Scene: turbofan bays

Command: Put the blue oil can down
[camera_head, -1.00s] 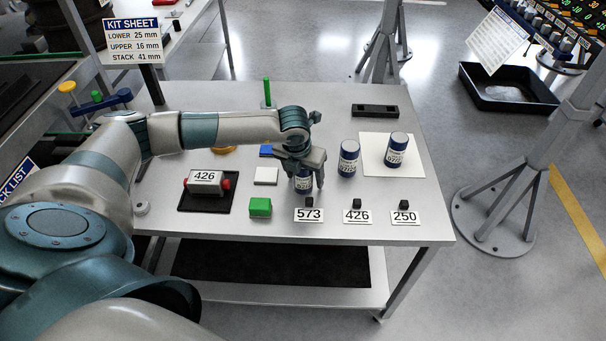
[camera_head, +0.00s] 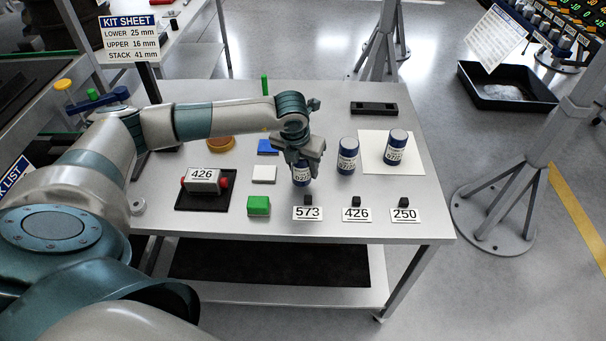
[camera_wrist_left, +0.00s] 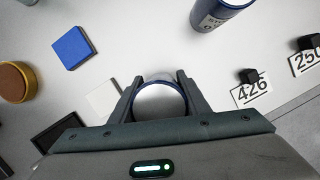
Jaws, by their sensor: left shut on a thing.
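A blue oil can with a white label (camera_head: 301,177) is upright in my left gripper (camera_head: 303,168), behind the "573" tag. The left wrist view looks down on its pale round top (camera_wrist_left: 160,100) between the two fingers of my left gripper (camera_wrist_left: 160,92), which is shut on it. I cannot tell whether its base touches the table (camera_head: 330,225). A second blue can (camera_head: 347,157) stands just right of it. A third (camera_head: 395,148) stands on a white sheet (camera_head: 377,167). My right gripper is not in view.
Number tags "573" (camera_head: 307,213), "426" (camera_head: 357,214) and "250" (camera_head: 405,215) line the front edge. A green block (camera_head: 258,206), a white square (camera_head: 264,174), a blue square (camera_head: 268,146) and a red-ended "426" part (camera_head: 204,181) lie left. A black bar (camera_head: 374,108) lies behind.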

